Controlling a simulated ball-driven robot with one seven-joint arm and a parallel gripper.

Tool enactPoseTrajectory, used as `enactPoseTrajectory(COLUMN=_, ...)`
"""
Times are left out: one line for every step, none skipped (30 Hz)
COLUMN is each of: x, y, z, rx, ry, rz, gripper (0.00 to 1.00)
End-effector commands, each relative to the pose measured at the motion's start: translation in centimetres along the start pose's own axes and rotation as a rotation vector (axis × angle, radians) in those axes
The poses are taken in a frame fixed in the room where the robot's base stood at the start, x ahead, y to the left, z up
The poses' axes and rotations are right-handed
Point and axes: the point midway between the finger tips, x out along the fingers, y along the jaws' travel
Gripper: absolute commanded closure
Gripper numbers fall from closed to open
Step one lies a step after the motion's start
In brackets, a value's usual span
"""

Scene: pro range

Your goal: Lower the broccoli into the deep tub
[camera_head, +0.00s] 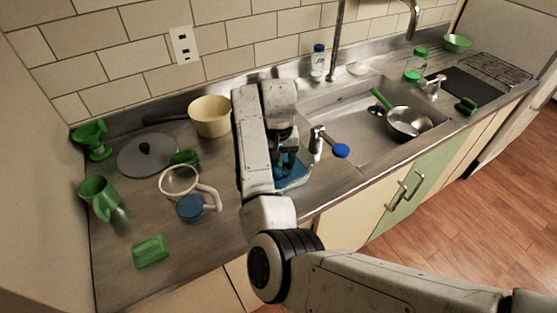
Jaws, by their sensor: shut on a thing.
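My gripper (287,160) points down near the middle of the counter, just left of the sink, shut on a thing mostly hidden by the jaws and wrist. Only a dark bluish-green patch shows there, fitting the broccoli, but its shape is unclear. A blue tub (295,182) stands directly below and around the fingertips in this view. Its left side is hidden behind my arm, and I cannot tell its depth or whether the held thing is inside its rim.
A cream pot (210,116) and a grey lid (148,155) lie to the left.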

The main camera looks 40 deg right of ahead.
Motion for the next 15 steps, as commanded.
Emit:
enactPoseTrajectory(x=0.1, y=0.01, z=-0.01, rx=0.0, ry=0.0, rz=0.0, gripper=0.72)
enactPoseTrajectory(x=0.14, y=0.01, z=-0.01, rx=0.0, ry=0.0, rz=0.0, gripper=0.72)
enactPoseTrajectory(x=0.19, y=0.01, z=-0.01, rx=0.0, ry=0.0, rz=0.0, gripper=0.72)
enactPoseTrajectory(x=0.23, y=0.01, z=-0.01, rx=0.0, ry=0.0, rz=0.0, gripper=0.72)
enactPoseTrajectory(x=0.27, y=0.01, z=-0.01, rx=0.0, ry=0.0, rz=0.0, gripper=0.72)
enactPoseTrajectory(x=0.32, y=0.01, z=-0.01, rx=0.0, ry=0.0, rz=0.0, gripper=0.72)
enactPoseTrajectory(x=0.36, y=0.01, z=-0.01, rx=0.0, ry=0.0, rz=0.0, gripper=0.72)
enactPoseTrajectory(x=0.4, y=0.0, z=-0.01, rx=0.0, ry=0.0, rz=0.0, gripper=0.72)
enactPoseTrajectory(x=0.46, y=0.0, z=-0.01, rx=0.0, ry=0.0, rz=0.0, gripper=0.72)
enactPoseTrajectory(x=0.5, y=0.0, z=-0.01, rx=0.0, ry=0.0, rz=0.0, gripper=0.72)
enactPoseTrajectory(x=0.54, y=0.0, z=-0.01, rx=0.0, ry=0.0, rz=0.0, gripper=0.72)
enactPoseTrajectory(x=0.59, y=0.0, z=-0.01, rx=0.0, ry=0.0, rz=0.0, gripper=0.72)
enactPoseTrajectory(x=0.63, y=0.0, z=-0.01, rx=0.0, ry=0.0, rz=0.0, gripper=0.72)
enactPoseTrajectory(x=0.67, y=0.0, z=-0.01, rx=0.0, ry=0.0, rz=0.0, gripper=0.72)
enactPoseTrajectory(x=0.72, y=0.0, z=-0.01, rx=0.0, ry=0.0, rz=0.0, gripper=0.72)
